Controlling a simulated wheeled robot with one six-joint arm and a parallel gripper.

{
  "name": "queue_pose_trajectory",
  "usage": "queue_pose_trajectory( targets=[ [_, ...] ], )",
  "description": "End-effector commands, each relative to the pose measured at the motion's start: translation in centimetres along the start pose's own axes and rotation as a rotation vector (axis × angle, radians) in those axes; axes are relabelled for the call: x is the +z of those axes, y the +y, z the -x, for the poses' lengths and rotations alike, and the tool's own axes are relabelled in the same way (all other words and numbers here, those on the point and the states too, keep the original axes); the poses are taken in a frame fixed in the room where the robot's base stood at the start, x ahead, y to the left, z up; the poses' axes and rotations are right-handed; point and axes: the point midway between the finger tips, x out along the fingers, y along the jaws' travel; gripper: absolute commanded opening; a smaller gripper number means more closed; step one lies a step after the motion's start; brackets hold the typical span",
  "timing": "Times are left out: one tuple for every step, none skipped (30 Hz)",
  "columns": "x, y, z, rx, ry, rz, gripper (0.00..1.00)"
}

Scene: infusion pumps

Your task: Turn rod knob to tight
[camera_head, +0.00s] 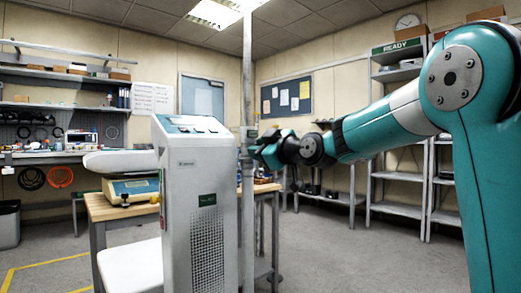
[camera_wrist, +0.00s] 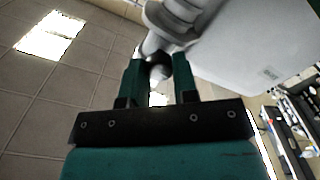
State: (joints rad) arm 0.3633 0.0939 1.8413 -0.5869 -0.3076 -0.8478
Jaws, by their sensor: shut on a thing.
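The upright grey rod (camera_head: 247,80) rises beside the tall white pump housing (camera_head: 180,200) in the head view. My gripper (camera_head: 255,150) reaches in from the right and meets the rod at about the height of the pump's top; the knob is hidden there. In the wrist view, my gripper (camera_wrist: 160,72) has its two teal fingers closed on a small dark knob (camera_wrist: 158,68). A pale grey clamp body (camera_wrist: 168,28) lies just beyond the fingertips. The knob's turn angle and tightness cannot be told.
A wooden-topped table (camera_head: 110,211) with a scale (camera_head: 132,190) stands behind the pump. Shelves (camera_head: 395,150) line the right wall, and a workbench (camera_head: 60,155) stands at the left. The grey floor (camera_head: 350,250) in front is clear.

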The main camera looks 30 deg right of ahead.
Motion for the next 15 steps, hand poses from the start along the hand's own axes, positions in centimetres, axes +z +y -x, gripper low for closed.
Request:
queue_pose_trajectory(
  targets=[
    [0.01,0.01,0.01,-0.001,-0.001,-0.041,0.03],
    [0.01,0.01,0.01,-0.001,-0.001,-0.069,0.03],
    [0.0,0.02,0.01,-0.001,-0.001,-0.108,0.03],
    [-0.01,0.03,0.01,-0.001,0.0,-0.136,0.03],
    [-0.02,0.04,0.01,-0.001,0.0,-0.165,0.03],
    [-0.03,0.05,0.01,0.0,0.0,-0.203,0.03],
    [-0.03,0.06,0.01,0.0,0.0,-0.232,0.03],
    [-0.04,0.07,0.01,0.0,0.0,-0.261,0.03],
    [-0.05,0.09,0.01,0.0,0.0,-0.299,0.03],
    [-0.06,0.1,0.01,0.0,0.0,-0.327,0.03],
    [-0.07,0.11,0.01,0.0,0.0,-0.356,0.03],
    [-0.08,0.12,0.01,-0.001,0.0,-0.394,0.03],
    [-0.08,0.12,0.01,-0.001,0.0,-0.422,0.03],
    [-0.08,0.13,0.01,-0.001,0.0,-0.451,0.03],
    [-0.09,0.14,0.01,-0.001,-0.001,-0.489,0.03]
  ],
)
